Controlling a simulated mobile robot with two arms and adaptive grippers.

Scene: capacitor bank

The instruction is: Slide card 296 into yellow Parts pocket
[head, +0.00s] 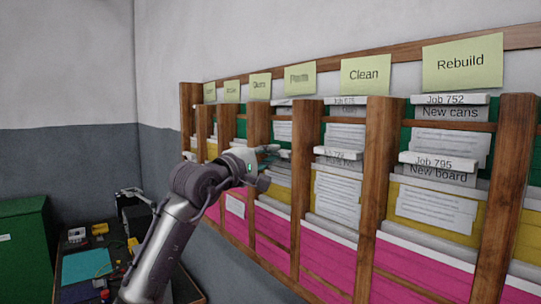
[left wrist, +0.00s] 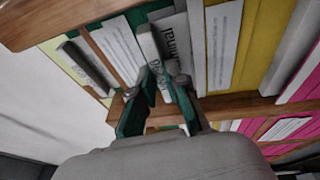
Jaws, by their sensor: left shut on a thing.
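My left gripper (head: 268,155) is at the rack column under a blurred note that seems to read Parts (head: 300,78). In the left wrist view its fingers (left wrist: 160,85) are shut on a pale card (left wrist: 151,55) with a lettered top strip; its number is too blurred to read. The yellow pocket (head: 280,180) of that column is just below the gripper and partly hidden by it. Whether the card's lower edge is inside a pocket, I cannot tell. My right gripper is in neither view.
The wooden rack holds green, yellow and pink pocket rows between upright posts (head: 376,180). Cards marked Job 752 (head: 447,100) and Job 795 (head: 438,160) stand at right under the Rebuild note (head: 463,63). A cluttered bench (head: 90,262) and green cabinet (head: 24,250) are at lower left.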

